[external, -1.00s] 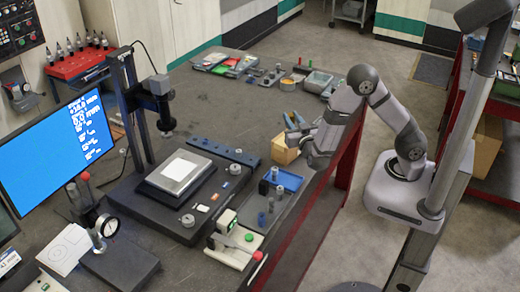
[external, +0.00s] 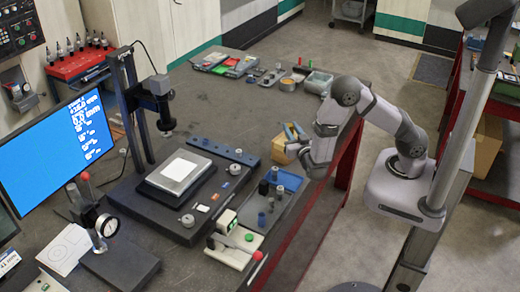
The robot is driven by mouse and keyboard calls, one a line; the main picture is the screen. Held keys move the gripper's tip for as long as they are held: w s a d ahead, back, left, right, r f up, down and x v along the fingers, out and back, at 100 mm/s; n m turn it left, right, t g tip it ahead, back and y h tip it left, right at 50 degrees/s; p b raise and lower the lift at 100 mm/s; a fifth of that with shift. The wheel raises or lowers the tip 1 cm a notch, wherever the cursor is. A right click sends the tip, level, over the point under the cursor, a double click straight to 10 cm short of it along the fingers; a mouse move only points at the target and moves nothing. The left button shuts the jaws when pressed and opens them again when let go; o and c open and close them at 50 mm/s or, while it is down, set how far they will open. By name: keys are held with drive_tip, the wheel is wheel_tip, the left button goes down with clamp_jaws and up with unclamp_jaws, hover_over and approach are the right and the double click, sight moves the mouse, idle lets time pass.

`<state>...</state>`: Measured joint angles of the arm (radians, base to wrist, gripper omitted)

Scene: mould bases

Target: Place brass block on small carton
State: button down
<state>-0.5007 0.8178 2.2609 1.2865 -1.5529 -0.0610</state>
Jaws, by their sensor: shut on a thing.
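My gripper (external: 316,170) is at the right edge of the bench and points down. It is shut, but its jaws are small and turned away, and the brass block in it cannot be made out. A small tan box (external: 279,153), which looks like the small carton, stands on the bench just left of my gripper. My wrist hides part of its right side.
A blue tray (external: 287,180) with small grey parts lies in front. A black measuring stand (external: 133,130) with a dark base is to the left. The bench middle behind is clear.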

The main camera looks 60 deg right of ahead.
drive_tip(key=shift+f, duration=0.1)
drive_tip(key=c, duration=1.5)
unclamp_jaws()
drive_tip(key=shift+c, duration=0.2)
drive_tip(key=shift+a, duration=0.1)
drive_tip(key=shift+s+a+b, duration=0.25)
drive_tip(key=shift+b, duration=0.1)
drive_tip(key=b+v, duration=0.4)
drive_tip(key=v, duration=0.7)
